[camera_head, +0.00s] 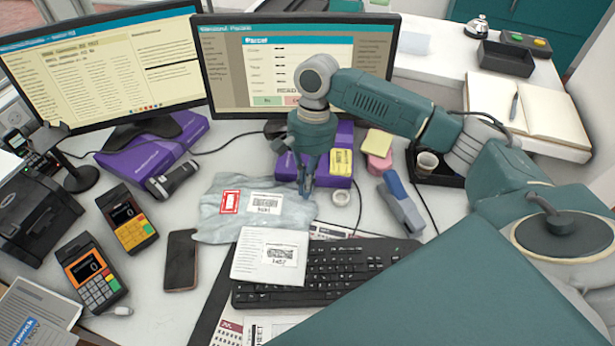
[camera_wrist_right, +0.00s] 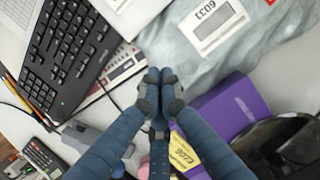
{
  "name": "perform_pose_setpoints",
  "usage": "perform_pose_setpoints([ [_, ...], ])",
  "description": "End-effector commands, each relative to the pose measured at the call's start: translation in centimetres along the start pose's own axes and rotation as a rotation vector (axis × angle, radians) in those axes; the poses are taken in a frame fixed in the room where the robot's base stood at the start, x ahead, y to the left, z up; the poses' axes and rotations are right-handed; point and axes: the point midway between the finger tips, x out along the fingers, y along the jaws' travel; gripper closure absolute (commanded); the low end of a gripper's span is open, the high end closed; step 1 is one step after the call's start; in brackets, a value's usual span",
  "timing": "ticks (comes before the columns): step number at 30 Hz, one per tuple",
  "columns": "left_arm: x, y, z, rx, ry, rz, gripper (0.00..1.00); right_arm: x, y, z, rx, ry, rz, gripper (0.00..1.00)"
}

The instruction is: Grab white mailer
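The white mailer (camera_head: 256,268), a flat white packet with a printed label, lies partly on the left part of the black keyboard (camera_head: 335,268). Its upper edge meets a pale grey-blue mailer (camera_head: 215,208) that has a red sticker and a white label. In the right wrist view a white edge at the top, likely the white mailer (camera_wrist_right: 128,14), shows beside the keyboard. My right gripper (camera_head: 307,190) points down by the right end of the grey-blue mailer, apart from the white mailer. Its fingertips (camera_wrist_right: 159,76) are together with nothing seen between them. My left gripper is out of view.
Two monitors (camera_head: 298,110) stand behind. A phone (camera_head: 181,260) and card terminals (camera_head: 93,272) lie left. My right arm covers the right front.

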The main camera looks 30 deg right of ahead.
Motion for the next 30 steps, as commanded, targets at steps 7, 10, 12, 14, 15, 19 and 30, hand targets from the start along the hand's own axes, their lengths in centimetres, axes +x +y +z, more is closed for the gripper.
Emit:
perform_pose_setpoints([
  [7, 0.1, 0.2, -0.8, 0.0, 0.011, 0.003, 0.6, 5.5, 0.1, 0.0, -0.001, -0.001, 0.003, 1.0],
  [10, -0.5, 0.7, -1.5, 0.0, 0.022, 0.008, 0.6, 5.5, 0.0, 1.7, -0.005, 0.001, 0.0, 1.0],
  [12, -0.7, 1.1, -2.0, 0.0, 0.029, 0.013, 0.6, 5.7, 0.0, 2.6, -0.004, 0.001, 0.001, 1.0],
  [14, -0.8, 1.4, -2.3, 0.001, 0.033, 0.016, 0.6, 5.9, 0.0, 3.1, -0.004, 0.001, 0.001, 1.0],
  [15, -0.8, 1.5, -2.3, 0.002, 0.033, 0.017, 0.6, 6.0, 0.0, 3.4, -0.003, 0.001, 0.0, 1.0],
  [19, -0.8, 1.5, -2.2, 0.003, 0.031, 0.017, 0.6, 6.2, 0.0, 3.8, -0.001, 0.002, 0.0, 1.0],
  [30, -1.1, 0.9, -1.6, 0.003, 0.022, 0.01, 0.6, 6.0, 0.0, 4.0, -0.001, 0.001, 0.0, 1.0],
])
